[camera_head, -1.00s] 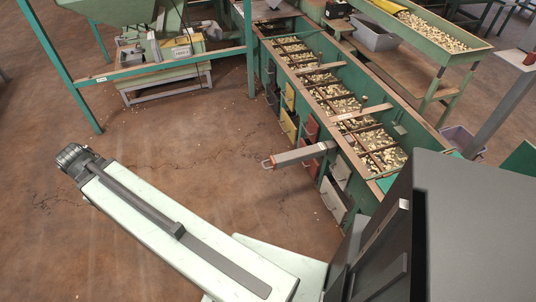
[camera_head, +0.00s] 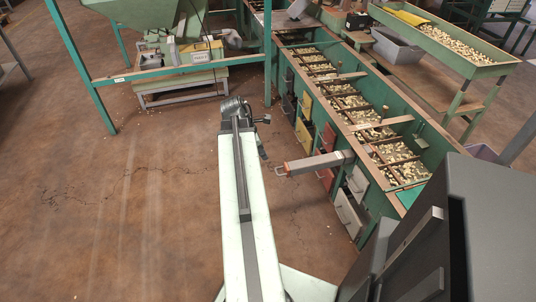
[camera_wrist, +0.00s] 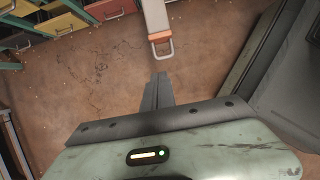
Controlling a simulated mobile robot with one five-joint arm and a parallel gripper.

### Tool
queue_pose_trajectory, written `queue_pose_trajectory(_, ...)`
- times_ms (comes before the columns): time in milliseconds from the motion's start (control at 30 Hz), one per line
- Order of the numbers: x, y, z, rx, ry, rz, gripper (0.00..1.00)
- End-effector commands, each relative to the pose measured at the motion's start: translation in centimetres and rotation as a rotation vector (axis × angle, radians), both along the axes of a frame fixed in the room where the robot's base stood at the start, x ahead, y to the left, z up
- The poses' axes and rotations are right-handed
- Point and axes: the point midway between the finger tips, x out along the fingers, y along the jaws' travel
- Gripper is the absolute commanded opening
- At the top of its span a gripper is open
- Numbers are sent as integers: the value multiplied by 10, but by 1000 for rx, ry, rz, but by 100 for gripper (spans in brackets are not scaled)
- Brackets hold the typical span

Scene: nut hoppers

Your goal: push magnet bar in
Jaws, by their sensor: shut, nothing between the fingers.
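The magnet bar (camera_head: 314,162) is a grey bar with a wire loop handle at its near end. In the head view my gripper (camera_head: 263,150) is partly hidden by my arm, left of the handle.
The hopper's open compartments hold many nuts. A green frame post (camera_head: 268,60) stands behind my arm, with a small machine table (camera_head: 180,88) at the back left. A grey bin (camera_head: 388,45) and a sloped nut tray (camera_head: 455,40) are at the right. The brown floor at left is clear.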

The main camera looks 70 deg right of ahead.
Motion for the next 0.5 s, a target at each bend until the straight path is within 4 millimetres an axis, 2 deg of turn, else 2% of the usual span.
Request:
queue_pose_trajectory(33,-4,-3,-23,0,0,-3,0)
queue_pose_trajectory(300,-20,-17,-75,0,-1,-3,0)
queue_pose_trajectory(367,-29,-25,-63,0,0,-4,0)
queue_pose_trajectory(500,-43,-36,-62,0,-1,-3,0)
